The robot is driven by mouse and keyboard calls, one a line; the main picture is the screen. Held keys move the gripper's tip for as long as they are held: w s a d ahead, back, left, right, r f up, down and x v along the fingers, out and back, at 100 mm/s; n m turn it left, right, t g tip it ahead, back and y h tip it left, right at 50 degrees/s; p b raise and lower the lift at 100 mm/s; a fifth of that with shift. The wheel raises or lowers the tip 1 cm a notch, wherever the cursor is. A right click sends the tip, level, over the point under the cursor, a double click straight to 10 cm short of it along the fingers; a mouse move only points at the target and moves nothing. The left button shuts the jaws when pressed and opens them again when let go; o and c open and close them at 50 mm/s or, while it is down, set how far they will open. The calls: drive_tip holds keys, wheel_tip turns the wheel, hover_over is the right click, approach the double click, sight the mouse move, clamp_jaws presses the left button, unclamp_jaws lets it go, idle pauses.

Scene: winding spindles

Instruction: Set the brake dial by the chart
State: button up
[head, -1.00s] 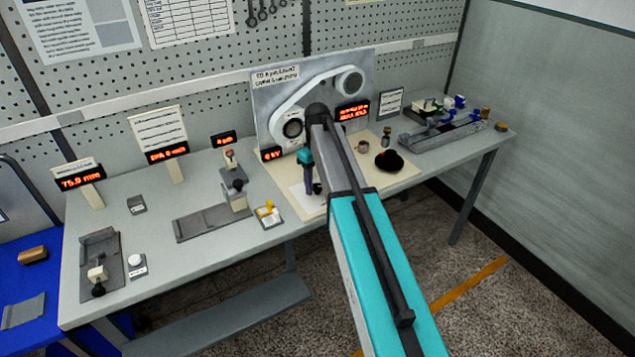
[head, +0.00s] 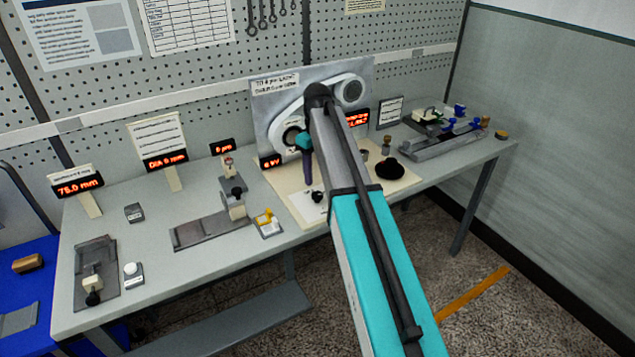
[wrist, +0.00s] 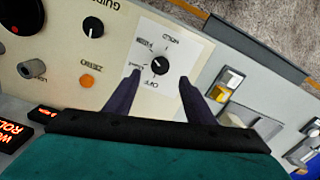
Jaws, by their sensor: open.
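A dial with a black knob (wrist: 159,65) sits on a white plate (wrist: 143,90). The plate has OFF, HOLD and other labels, some too small to read. The knob also shows in the head view (head: 318,196), at the bench's front middle. My gripper (wrist: 160,77) is open, with one dark purple finger on each side of the knob in the wrist view. In the head view my gripper (head: 309,183) points down just behind and left of the knob. I cannot tell its height above the plate. A gridded chart (head: 190,22) hangs on the pegboard, its text unreadable.
Another black knob (wrist: 92,27) by a GUIDE label and an orange button (wrist: 87,81) lie left of the plate. A black mushroom-shaped knob (head: 390,168) stands to the right. A printed card (head: 390,110) stands behind.

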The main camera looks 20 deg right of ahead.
wheel_tip(320, 180, up, 6)
drive_tip(key=b, duration=0.1)
idle(0.4)
drive_tip(key=shift+r, duration=0.1)
